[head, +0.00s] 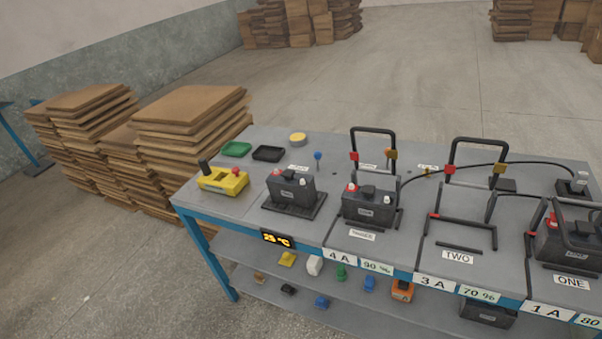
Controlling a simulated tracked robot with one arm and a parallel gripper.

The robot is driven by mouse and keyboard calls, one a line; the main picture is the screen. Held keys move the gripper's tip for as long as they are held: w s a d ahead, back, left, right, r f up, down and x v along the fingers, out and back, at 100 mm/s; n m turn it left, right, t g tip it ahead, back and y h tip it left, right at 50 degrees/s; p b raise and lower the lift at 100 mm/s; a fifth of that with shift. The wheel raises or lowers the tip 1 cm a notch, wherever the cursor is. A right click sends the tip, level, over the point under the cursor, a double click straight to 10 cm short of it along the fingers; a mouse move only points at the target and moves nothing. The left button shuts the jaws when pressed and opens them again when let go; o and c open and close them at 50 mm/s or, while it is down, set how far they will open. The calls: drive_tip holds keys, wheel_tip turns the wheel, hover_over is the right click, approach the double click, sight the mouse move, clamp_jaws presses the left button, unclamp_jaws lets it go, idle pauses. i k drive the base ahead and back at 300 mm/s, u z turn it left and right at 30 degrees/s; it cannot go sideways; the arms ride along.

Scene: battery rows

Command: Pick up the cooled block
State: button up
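A dark grey battery block (291,187) stands upright on a black flat plate (276,209) at the left part of the workbench. It has a dark handle or cap on top and a pale and a reddish terminal. An orange-lit temperature display (276,239) on the bench's front edge below it reads about 23 °C; the digits are small. A second similar block (368,208) stands to its right in a black frame, and a third (567,243) is at the right edge by the ONE label. Which block is the cooled one is not marked. My gripper is not in view.
The bench top (440,192) has black frames with cables and a yellow device (222,180) at left. Green (236,149) and black (268,153) trays lie behind. A lower shelf (345,315) holds small coloured items. Cardboard stacks (190,130) stand left; the floor behind is open.

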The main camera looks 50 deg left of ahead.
sight(287, 186)
drive_tip(key=u, duration=0.35)
drive_tip(key=i, duration=1.2)
drive_tip(key=u, duration=1)
drive_tip(key=i, duration=0.7)
drive_tip(key=u, duration=0.4)
